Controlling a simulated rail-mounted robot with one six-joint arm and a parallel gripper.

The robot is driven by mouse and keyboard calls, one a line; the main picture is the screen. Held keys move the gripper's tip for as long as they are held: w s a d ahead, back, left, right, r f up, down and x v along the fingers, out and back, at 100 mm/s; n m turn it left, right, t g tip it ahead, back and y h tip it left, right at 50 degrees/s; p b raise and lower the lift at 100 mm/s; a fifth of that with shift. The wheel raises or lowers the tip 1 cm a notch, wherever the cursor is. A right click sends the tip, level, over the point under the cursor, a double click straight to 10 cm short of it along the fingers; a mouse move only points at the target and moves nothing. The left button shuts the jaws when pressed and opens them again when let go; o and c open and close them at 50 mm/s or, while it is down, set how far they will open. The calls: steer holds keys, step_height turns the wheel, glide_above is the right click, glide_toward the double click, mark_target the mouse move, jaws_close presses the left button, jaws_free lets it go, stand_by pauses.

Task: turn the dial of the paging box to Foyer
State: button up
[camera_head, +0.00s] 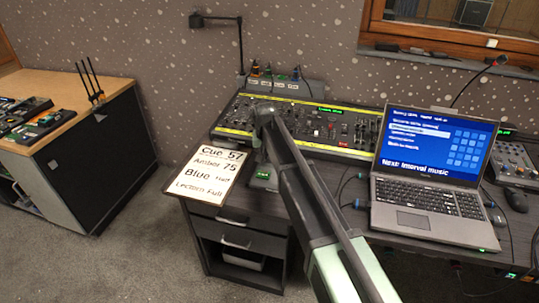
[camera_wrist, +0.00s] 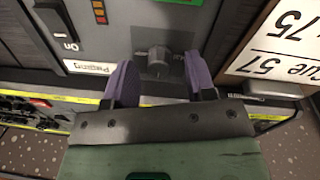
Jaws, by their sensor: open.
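The paging box (camera_wrist: 110,32) fills much of the wrist view, a grey panel with a label that reads upside down as "Paging". Its small grey dial (camera_wrist: 158,60) stands between the two purple fingers of my gripper (camera_wrist: 161,80). The gripper is open, with a finger on each side of the dial and gaps visible. I cannot read the dial's setting or its position marks. In the head view a small grey box with a green display (camera_head: 263,175) shows beside the cue sheet, partly behind my arm, which also hides the gripper.
A rocker switch (camera_wrist: 56,20) marked ON and a light column sit on the box. The cue sheet (camera_head: 212,181) lies close beside it. A mixing desk (camera_head: 330,128) stands behind, and an open laptop (camera_head: 430,180) with cables is to the right.

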mark_target(267, 164)
step_height(267, 164, up, 10)
steer(key=s+p, duration=0.1)
steer(key=p, duration=0.8)
steer(key=shift+a+r, duration=0.15)
steer(key=shift+a, duration=0.25)
steer(key=s+d, duration=1.1)
steer(key=s, duration=0.3)
steer(key=s+d+g+y, duration=0.1)
steer(key=s+d, duration=1.1)
steer(key=s, duration=0.3)
steer(key=shift+s, duration=0.2)
